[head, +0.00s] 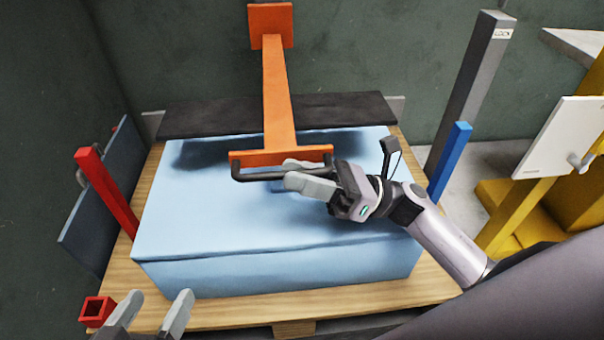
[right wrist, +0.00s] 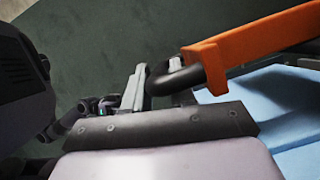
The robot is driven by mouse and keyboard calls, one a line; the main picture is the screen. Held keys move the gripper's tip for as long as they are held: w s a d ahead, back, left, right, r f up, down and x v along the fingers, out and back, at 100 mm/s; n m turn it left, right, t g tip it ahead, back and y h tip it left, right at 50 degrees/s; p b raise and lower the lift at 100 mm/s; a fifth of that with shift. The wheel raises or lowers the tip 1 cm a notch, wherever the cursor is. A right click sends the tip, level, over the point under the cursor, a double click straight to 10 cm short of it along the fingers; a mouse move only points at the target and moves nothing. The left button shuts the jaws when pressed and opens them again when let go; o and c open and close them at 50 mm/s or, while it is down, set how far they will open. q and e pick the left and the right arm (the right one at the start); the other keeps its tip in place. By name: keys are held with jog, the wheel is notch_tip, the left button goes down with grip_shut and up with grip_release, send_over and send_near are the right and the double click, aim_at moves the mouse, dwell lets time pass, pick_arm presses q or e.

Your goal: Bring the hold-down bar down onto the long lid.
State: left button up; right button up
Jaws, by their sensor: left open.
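The orange hold-down bar (head: 278,95) reaches from an orange plate at the back, over a long dark slab, toward the front. Its front crosspiece carries a dark handle (head: 250,174). The slab (head: 200,118), probably the long lid, lies across the back of a light-blue foam block (head: 220,220). Whether the bar touches the slab is unclear. My right gripper (head: 304,175) has its fingers on either side of the handle and looks shut on it. In the right wrist view, the handle (right wrist: 178,80) lies against a finger. My left gripper (head: 155,308) is open and empty, at the lower left.
The foam rests on a wooden pallet (head: 385,292). A red post (head: 108,192) stands at left and a blue post (head: 450,160) at right. Behind is a tall grey post (head: 472,85). A yellow stand with a white panel (head: 565,140) is at far right.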

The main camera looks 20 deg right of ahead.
jog(key=v, duration=0.7)
jog(key=shift+s+d, duration=0.1)
